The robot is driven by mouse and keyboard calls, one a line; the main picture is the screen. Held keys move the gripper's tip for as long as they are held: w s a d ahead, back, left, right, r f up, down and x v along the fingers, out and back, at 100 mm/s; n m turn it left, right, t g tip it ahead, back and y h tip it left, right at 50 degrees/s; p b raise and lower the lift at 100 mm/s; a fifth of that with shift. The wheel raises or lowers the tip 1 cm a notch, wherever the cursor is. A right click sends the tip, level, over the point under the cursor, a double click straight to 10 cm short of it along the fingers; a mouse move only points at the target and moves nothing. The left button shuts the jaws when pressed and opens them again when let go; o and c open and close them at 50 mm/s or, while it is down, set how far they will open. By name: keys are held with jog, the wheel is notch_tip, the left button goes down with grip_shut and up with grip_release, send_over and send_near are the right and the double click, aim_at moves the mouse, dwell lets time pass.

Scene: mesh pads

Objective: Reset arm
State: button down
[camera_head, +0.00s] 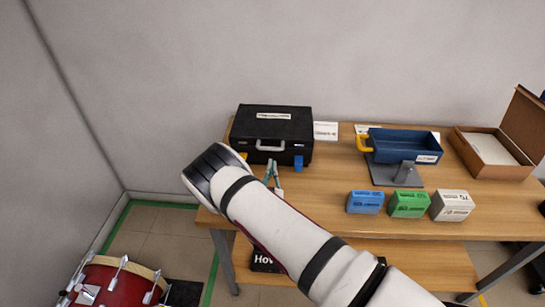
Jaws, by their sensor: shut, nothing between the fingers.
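My white arm with black bands reaches from the bottom right up to the left, in front of the table. It ends in view at a rounded joint with a dark, ribbed cap, left of the black case. The arm covers part of the front left of the wooden table (330,196).
On the table stand a black case (272,130), a blue bin (404,144), an open brown box (490,150), and blue (365,202), green (408,204) and white (452,206) boxes. A red drum (112,282) is lower left.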

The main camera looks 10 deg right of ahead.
jog(key=w+d+r+m+g, duration=0.2)
jog(key=w+r+m+g, duration=0.35)
jog(key=r, duration=0.75)
jog(key=s+r+n+g+y, duration=0.2)
jog(key=s+r, duration=0.1)
jog(key=r, duration=0.4)
jog(key=s+r+n+g+y, duration=0.1)
jog(key=s+r+g+y, duration=0.15)
jog(key=r, duration=0.45)
jog(key=s+d+r+n+g+y, duration=0.1)
jog(key=s+d+r+n, duration=0.1)
jog(key=s+r, duration=0.5)
jog(key=s+d+r+n+g, duration=0.1)
jog(key=s+d+r, duration=0.15)
jog(key=s, duration=0.75)
jog(key=s+d+n+g+h, duration=0.1)
jog(key=s+d+n+g, duration=0.1)
jog(key=s, duration=1.9)
jog(key=shift+d+r+g, duration=0.15)
jog(key=shift+d+g, duration=0.35)
jog(key=shift+d, duration=0.6)
jog(key=shift+w+h, duration=0.1)
jog(key=shift+h, duration=0.15)
